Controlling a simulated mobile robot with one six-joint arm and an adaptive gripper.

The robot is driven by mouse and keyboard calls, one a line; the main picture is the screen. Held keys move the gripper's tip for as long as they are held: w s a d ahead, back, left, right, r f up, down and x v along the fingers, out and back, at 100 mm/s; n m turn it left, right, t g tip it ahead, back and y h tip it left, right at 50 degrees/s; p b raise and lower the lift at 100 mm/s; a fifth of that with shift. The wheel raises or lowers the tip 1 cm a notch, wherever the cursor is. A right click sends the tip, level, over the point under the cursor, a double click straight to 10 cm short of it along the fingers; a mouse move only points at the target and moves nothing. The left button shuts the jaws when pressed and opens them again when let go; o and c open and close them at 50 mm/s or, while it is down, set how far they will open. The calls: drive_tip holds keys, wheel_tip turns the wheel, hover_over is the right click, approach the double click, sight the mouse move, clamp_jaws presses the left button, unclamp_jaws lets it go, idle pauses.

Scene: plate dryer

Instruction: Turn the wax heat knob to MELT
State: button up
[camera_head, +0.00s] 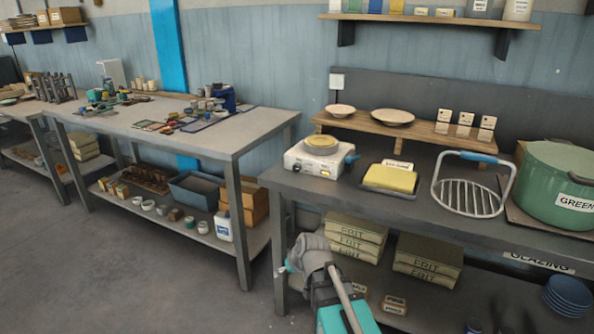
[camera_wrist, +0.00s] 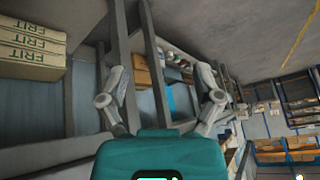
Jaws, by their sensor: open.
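A white wax heater (camera_head: 315,160) with a yellowish round pan (camera_head: 321,142) on top sits near the left end of the dark workbench. A blue knob (camera_head: 352,158) sticks out at its right side; its pointer and any MELT mark are too small to read. My arm (camera_head: 343,310) shows low in the head view, in front of the bench and below its top. In the wrist view my gripper (camera_wrist: 162,75) is open, its two grey fingers wide apart with nothing between them. The heater and knob do not show in the wrist view.
A yellow block on a dark tray (camera_head: 389,180) lies right of the heater, then a wire rack with a blue handle (camera_head: 473,185) and a green pot (camera_head: 556,187). A wooden riser (camera_head: 430,128) stands behind. Open floor lies left.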

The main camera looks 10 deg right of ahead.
drive_tip(key=w+a+r+t+y, duration=0.1)
drive_tip(key=w+a+r+t, duration=0.4)
drive_tip(key=w, duration=0.3)
drive_tip(key=w+a+r+t+y, duration=0.1)
drive_tip(key=w+a+r+t, duration=0.1)
drive_tip(key=w+r+t, duration=0.4)
drive_tip(key=w+d+r+m+t+h, duration=0.1)
drive_tip(key=w+r+m+t+h, duration=0.2)
drive_tip(key=w+r, duration=0.35)
drive_tip(key=m+g+h, duration=0.5)
drive_tip(key=m+h, duration=0.2)
drive_tip(key=h, duration=0.6)
approach(296, 169)
drive_tip(key=shift+f+v, duration=0.15)
drive_tip(key=shift+v, duration=0.8)
drive_tip(key=shift+f+v, duration=0.1)
drive_tip(key=shift+v, duration=0.8)
drive_tip(key=shift+w, duration=0.1)
drive_tip(key=x, duration=1.3)
drive_tip(key=shift+w+d+r, duration=0.15)
drive_tip(key=shift+w+r, duration=0.05)
drive_tip(key=shift+w, duration=0.1)
drive_tip(key=shift+c, duration=0.3)
drive_tip(key=shift+m, duration=0.3)
drive_tip(key=c, duration=1.1)
